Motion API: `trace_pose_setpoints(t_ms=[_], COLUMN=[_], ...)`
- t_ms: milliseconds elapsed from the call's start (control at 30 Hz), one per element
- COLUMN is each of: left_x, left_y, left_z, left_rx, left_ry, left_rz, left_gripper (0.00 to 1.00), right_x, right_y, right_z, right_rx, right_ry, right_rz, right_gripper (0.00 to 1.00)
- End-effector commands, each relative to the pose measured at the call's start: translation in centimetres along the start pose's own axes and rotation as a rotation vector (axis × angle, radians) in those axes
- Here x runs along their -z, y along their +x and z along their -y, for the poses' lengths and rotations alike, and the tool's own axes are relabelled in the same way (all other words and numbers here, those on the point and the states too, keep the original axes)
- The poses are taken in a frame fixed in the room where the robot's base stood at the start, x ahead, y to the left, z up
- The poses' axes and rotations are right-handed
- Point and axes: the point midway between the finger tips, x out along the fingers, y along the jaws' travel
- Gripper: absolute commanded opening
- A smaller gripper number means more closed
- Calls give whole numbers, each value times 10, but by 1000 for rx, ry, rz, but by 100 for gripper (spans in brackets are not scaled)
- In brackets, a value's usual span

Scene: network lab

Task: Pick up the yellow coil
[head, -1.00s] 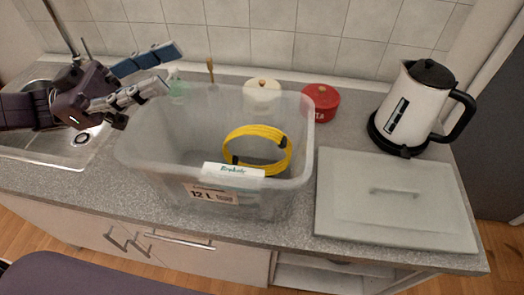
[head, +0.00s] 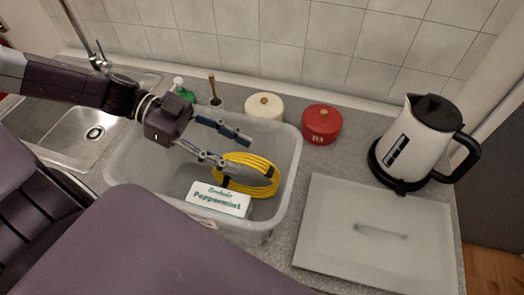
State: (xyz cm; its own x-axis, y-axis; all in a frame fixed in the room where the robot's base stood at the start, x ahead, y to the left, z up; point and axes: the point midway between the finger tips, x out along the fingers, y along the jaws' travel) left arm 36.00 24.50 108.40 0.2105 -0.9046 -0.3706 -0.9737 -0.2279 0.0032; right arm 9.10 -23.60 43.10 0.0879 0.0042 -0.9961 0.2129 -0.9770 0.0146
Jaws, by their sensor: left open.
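The yellow coil (head: 262,182) is a ring of bundled cable with dark ties. It lies in a clear plastic bin (head: 287,192), in the bin's right half, behind a white box. My left gripper (head: 242,153) is open and reaches over the bin from the left. Its fingers are at the coil's upper left side, and the lower finger overlaps the coil in the picture. I cannot tell whether it touches the coil. My right gripper is not in view.
A white box marked Peppermint (head: 218,199) lies in the bin's front. Behind the bin stand a green bottle (head: 184,94), a cream pot (head: 264,107) and a red pot (head: 321,124). A flat lid (head: 375,265) and a kettle (head: 410,150) are at right. A sink (head: 75,135) is at left.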

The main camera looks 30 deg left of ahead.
Motion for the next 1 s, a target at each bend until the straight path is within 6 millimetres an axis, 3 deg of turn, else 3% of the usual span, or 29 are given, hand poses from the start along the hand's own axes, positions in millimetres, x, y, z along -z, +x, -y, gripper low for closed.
trace_pose_setpoints(t_ms=[467, 700, 1000], left_x=[-8, -14, -10], left_y=[43, 73, 77], left_z=[-4, -6, -4], left_rx=[2, -1, 3], left_ry=[-4, -3, -2], left_rz=[10, 13, 15], left_gripper=[42, 42, 42], right_x=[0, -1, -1], right_y=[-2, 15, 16], right_z=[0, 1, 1], right_rx=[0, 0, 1], right_ry=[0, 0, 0], right_rz=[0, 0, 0], right_gripper=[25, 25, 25])
